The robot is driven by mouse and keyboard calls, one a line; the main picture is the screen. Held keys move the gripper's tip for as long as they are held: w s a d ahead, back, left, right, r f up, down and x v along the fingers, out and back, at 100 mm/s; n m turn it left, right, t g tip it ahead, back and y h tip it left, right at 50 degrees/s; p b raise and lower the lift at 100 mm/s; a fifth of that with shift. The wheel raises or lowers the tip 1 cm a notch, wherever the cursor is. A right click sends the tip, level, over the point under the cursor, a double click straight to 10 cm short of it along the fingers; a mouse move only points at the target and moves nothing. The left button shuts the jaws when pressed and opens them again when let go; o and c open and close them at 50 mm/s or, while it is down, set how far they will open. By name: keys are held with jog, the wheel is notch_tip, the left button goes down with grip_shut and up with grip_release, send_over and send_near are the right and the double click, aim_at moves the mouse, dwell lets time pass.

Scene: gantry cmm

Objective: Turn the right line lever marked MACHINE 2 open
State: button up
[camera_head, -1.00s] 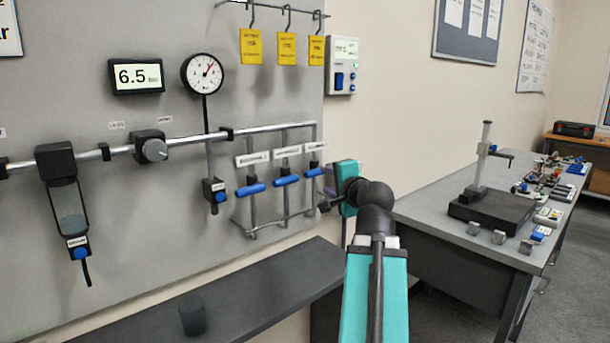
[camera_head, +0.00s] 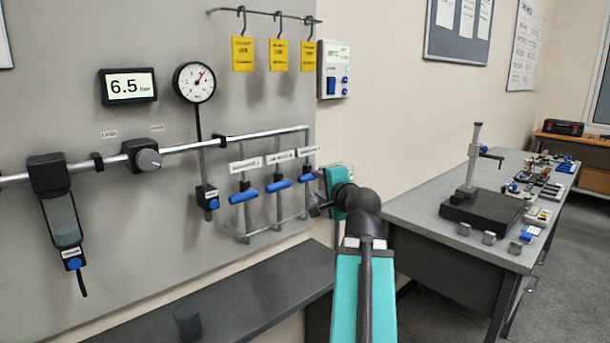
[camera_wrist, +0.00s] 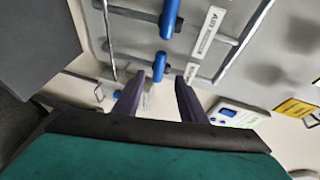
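Three blue-handled levers sit on vertical pipes on the grey panel. The right line lever (camera_head: 306,178) is the rightmost, its handle lying across its pipe, below a white label (camera_head: 308,150) too small to read. My gripper (camera_head: 316,208) is at the panel's right edge, just below and right of that lever. In the wrist view my gripper (camera_wrist: 158,84) has its two dark fingers apart, with nothing held between them. Contact with the handle cannot be told.
The middle lever (camera_head: 279,185) and left lever (camera_head: 243,196) are close by on the left. A lower pipe (camera_head: 275,230) runs beneath them. A dark shelf (camera_head: 255,300) lies below the panel. A wall controller (camera_head: 334,70) and a grey bench (camera_head: 425,215) are to the right.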

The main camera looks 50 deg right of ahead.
aim_at(307, 179)
jog(key=shift+p+x, duration=2.2)
jog(key=shift+x, duration=3.9)
grip_shut()
